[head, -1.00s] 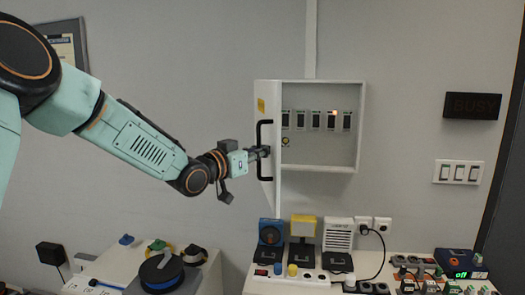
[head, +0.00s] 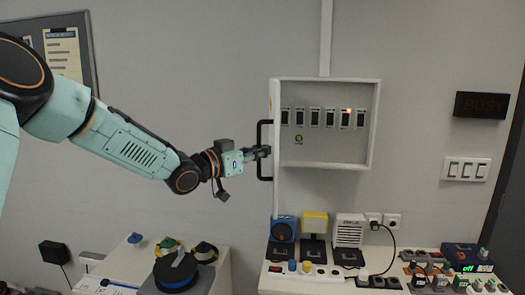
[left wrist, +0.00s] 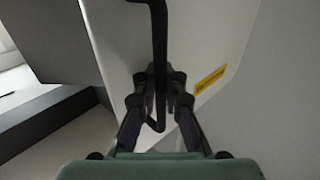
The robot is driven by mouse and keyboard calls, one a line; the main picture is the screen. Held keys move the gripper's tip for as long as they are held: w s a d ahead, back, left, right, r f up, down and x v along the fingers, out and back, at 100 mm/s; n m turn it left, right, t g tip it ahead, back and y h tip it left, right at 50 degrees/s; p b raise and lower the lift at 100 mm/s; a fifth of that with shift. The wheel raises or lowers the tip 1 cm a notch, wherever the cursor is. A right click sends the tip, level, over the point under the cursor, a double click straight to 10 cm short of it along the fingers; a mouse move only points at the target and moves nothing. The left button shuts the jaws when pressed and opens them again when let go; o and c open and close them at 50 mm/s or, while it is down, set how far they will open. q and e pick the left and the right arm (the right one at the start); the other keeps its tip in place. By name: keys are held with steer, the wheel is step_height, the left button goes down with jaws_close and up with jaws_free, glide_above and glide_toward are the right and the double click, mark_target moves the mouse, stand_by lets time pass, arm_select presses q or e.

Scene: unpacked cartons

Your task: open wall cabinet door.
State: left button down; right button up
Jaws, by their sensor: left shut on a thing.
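The wall cabinet (head: 325,157) is a shallow white box on the grey wall, with a row of breaker switches inside showing. Its door (head: 276,185) is hinged at the left and stands open, seen nearly edge-on. A black bar handle (head: 261,124) sticks out from the door's outer face. My left gripper (head: 264,152) is shut on this handle. In the left wrist view the fingers (left wrist: 162,92) close around the handle (left wrist: 160,30), in front of the pale door (left wrist: 205,45) with its yellow label. My right gripper is not in view.
A bench (head: 318,288) below the cabinet carries a blue device, a yellow lamp, a white speaker box and sockets. A second bench at lower left holds cable spools (head: 176,272). Light switches (head: 466,169) and a BUSY sign (head: 481,105) are at right. The wall around the door is clear.

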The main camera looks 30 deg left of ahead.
arm_select(q)
steer(key=shift+s+f, duration=0.15)
steer(key=shift+f, duration=0.15)
steer(key=shift+d, duration=0.3)
steer(key=shift+a, duration=0.25)
